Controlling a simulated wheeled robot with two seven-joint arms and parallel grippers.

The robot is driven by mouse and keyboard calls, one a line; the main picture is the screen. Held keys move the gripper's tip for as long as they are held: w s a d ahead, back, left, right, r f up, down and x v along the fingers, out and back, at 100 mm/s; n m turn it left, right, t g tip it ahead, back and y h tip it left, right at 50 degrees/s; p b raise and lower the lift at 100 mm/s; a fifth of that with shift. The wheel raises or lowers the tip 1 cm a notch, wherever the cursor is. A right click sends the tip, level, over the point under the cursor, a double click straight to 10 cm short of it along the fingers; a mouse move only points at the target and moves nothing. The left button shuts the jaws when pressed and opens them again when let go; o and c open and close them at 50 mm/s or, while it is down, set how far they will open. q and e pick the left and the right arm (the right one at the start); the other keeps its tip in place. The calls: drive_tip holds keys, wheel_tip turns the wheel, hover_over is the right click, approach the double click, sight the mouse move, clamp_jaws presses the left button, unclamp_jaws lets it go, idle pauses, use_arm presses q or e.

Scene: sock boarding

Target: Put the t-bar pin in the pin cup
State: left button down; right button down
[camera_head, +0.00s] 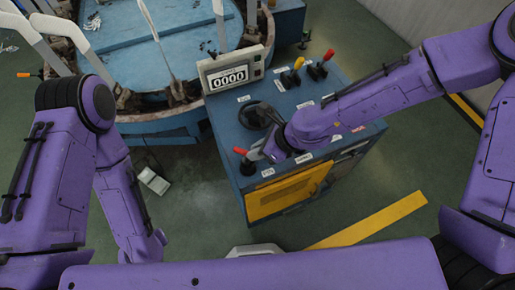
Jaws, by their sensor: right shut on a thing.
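My right gripper (257,154) is low over the near left corner of the blue control cabinet's top. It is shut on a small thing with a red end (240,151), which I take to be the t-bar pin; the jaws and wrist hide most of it. A dark round fitting (251,114) sits on the cabinet top just beyond the gripper, partly covered by my wrist. I cannot tell whether it is the pin cup. My left arm hangs at the left, and its gripper does not show.
The blue cabinet (226,124) carries a counter display (231,76) reading 0000, a yellow lever (298,63) and a red lever (327,56). A round blue machine (150,50) with upright white boards (62,27) stands behind left.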

drive_tip(key=shift+f, duration=0.55)
drive_tip(key=c, duration=1.1)
unclamp_jaws()
drive_tip(key=shift+r, duration=0.35)
drive_tip(key=p+v, duration=0.2)
drive_tip(key=v, duration=1)
drive_tip(key=shift+r, duration=0.3)
drive_tip(key=shift+f, duration=0.1)
